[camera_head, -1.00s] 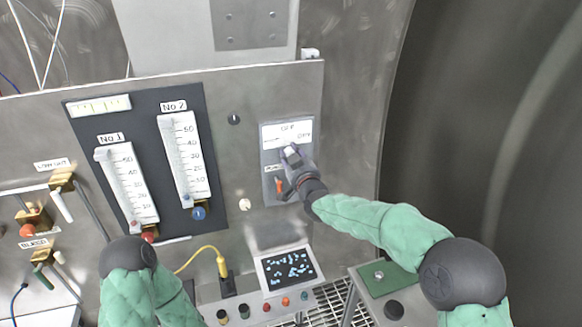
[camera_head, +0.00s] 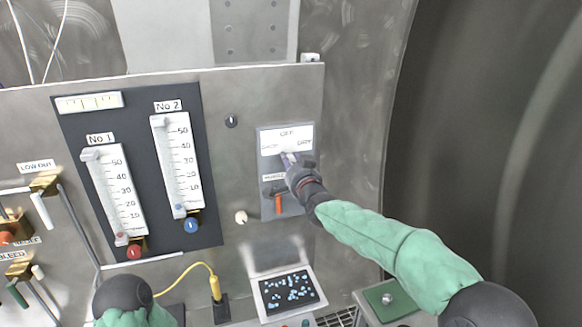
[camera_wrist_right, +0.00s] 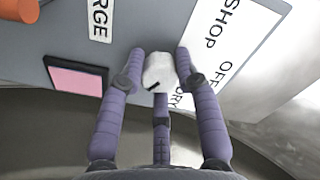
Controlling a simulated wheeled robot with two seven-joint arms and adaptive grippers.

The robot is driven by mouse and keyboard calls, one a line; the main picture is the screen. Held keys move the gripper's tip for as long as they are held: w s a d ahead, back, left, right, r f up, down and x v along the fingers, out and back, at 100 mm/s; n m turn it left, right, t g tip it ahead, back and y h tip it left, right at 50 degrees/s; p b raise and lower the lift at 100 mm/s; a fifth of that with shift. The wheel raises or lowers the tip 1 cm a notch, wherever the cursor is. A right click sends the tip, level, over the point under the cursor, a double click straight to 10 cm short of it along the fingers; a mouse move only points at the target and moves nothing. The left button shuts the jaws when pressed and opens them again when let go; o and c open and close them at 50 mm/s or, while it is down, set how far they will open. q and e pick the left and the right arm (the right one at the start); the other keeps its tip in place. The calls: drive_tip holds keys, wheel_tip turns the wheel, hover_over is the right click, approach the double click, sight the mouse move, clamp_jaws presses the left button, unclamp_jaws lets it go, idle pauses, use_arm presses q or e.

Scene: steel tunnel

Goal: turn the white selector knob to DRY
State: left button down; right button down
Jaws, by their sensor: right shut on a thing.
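The white selector knob (camera_wrist_right: 158,72) sits on the grey selector panel (camera_head: 267,180) on the right of the steel wall. It carries a short black mark, seen on its lower part in the right wrist view. A white label plate (camera_head: 273,140) above it reads OFF in the middle, with words to either side; SHOP, OFF and part of DRY show in the right wrist view. My right gripper (camera_wrist_right: 161,68) is shut on the knob, its fingers around the sides. In the head view the right gripper (camera_head: 291,163) hides most of the knob. My left gripper is out of view.
An orange lever (camera_head: 278,205) hangs just below the knob on the same panel. Two gauges, No 1 (camera_head: 118,195) and No 2 (camera_head: 177,165), stand to the left. A tilted screen (camera_head: 287,291) and a yellow cable (camera_head: 187,266) are below.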

drive_tip(key=shift+a+f, duration=0.2)
drive_tip(key=shift+f, duration=0.35)
drive_tip(key=c, duration=0.9)
unclamp_jaws()
drive_tip(key=shift+r, duration=0.25)
drive_tip(key=shift+d+r, duration=0.1)
drive_tip(key=v, duration=1.2)
